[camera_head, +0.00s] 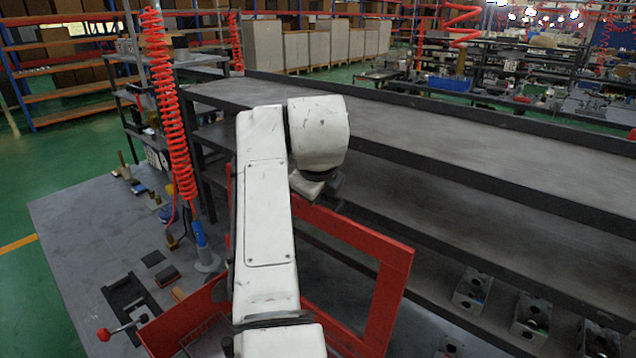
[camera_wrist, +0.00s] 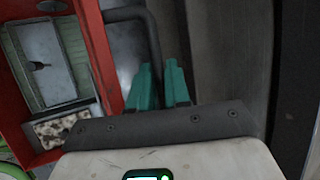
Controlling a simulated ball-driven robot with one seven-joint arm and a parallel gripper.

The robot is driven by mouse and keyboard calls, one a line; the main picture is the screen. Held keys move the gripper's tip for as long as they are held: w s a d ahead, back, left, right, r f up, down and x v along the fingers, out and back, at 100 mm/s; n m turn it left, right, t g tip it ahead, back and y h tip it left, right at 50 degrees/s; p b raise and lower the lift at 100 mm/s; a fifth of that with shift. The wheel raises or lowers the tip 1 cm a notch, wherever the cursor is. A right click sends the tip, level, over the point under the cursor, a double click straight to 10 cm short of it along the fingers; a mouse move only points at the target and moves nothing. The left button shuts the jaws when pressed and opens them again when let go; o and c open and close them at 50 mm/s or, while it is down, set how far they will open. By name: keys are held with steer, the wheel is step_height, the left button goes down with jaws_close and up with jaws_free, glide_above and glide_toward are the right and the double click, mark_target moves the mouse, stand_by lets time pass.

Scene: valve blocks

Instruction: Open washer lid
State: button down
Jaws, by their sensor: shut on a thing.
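The washer lid (camera_head: 392,275) is a red frame with an open middle, standing raised and tilted behind my arm in the head view. Its left part is hidden by my arm. The red washer body (camera_head: 185,322) shows low at the left. In the wrist view a red frame (camera_wrist: 98,62) fills the left side, and a dark bent handle bar (camera_wrist: 150,35) runs down from the top beside it. My gripper (camera_wrist: 158,88) has teal fingertips closed around the lower end of this bar. In the head view my fingertips are hidden behind my arm.
A long grey shelf unit (camera_head: 450,130) runs close behind the lid. Several metal valve blocks (camera_head: 472,290) sit on its lower shelf. A grey workbench (camera_head: 85,225) with small tools stands at the left, with a coiled red hose (camera_head: 168,100) hanging over it.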

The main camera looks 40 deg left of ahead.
steer(key=shift+w+f, duration=0.2)
steer(key=shift+w, duration=0.1)
steer(key=c, duration=1.2)
jaws_free()
steer(key=shift+o, duration=0.2)
steer(key=shift+s+r, duration=0.1)
steer(key=b+v, duration=0.3)
steer(key=v, duration=0.7)
steer(key=shift+d+r, duration=0.25)
steer(key=shift+r, duration=0.1)
